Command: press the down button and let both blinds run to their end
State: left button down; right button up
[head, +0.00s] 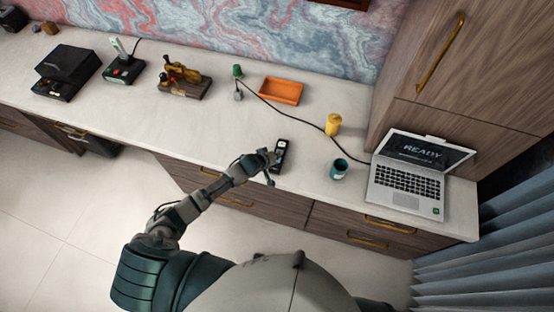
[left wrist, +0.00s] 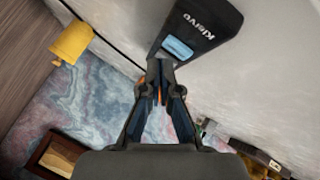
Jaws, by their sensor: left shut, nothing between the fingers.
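A black handheld control (head: 281,150) lies near the front edge of the desk. In the left wrist view the control (left wrist: 203,28) shows white lettering "Klervo" and a light blue button (left wrist: 177,48). My left gripper (head: 271,169) is at the control's near side. In the left wrist view its shut, empty fingertips (left wrist: 158,68) are close to the blue button; I cannot tell whether they touch it. No up or down marking is readable. Blue-grey slatted blind-like folds (head: 510,240) hang at the right edge. A second blind cannot be made out. My right gripper is not in view.
A teal mug (head: 339,169), a yellow cup (head: 333,124) and an open laptop (head: 409,175) stand right of the control. An orange tray (head: 281,91) lies behind, with a black cable (head: 290,119) in front. The desk (head: 225,135) left of the control is clear.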

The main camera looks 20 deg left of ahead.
pick_arm(q)
jog(key=shift+f, duration=0.1)
jog(key=shift+f, duration=0.2)
